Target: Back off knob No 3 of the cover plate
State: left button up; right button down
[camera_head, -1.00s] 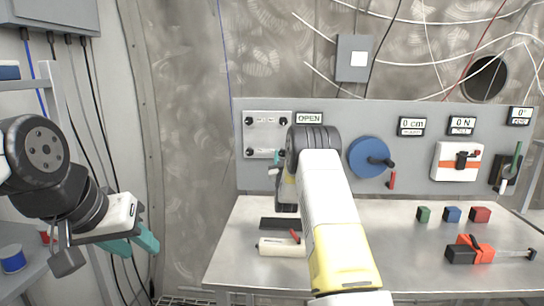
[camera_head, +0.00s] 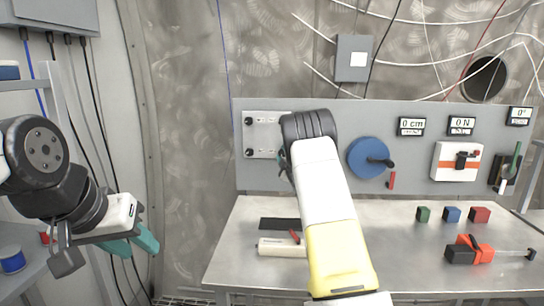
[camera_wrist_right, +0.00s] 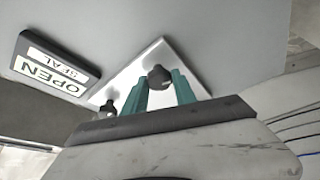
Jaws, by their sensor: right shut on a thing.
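The cover plate (camera_head: 266,146) is a pale square on the grey panel, with dark knobs near its corners. Its lower right corner is hidden behind my right arm in the head view. In the right wrist view the teal fingers of my right gripper (camera_wrist_right: 159,84) are shut on a dark knob (camera_wrist_right: 157,73) of the plate. A second knob (camera_wrist_right: 108,106) shows to the left of the fingers. I cannot read any knob numbers. My left gripper (camera_head: 134,243) is open and empty at the left, away from the panel.
An OPEN SEAL sign (camera_wrist_right: 57,67) is beside the plate. The panel also holds a blue handwheel (camera_head: 368,156) and a white-and-orange box (camera_head: 457,161). On the bench (camera_head: 380,260) lie a cream cylinder (camera_head: 280,248), three small cubes and an orange-black tool (camera_head: 473,250).

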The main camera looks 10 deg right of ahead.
jog(key=n+g, duration=0.2)
jog(key=n, duration=0.4)
jog(key=shift+g, duration=0.3)
dwell(0.4)
jog(key=c, duration=1)
grip_release()
jog(key=shift+s+r, duration=0.1)
jog(key=shift+s, duration=0.25)
jog(key=s, duration=0.7)
jog(key=shift+d, duration=0.4)
jog(key=shift+r, duration=0.1)
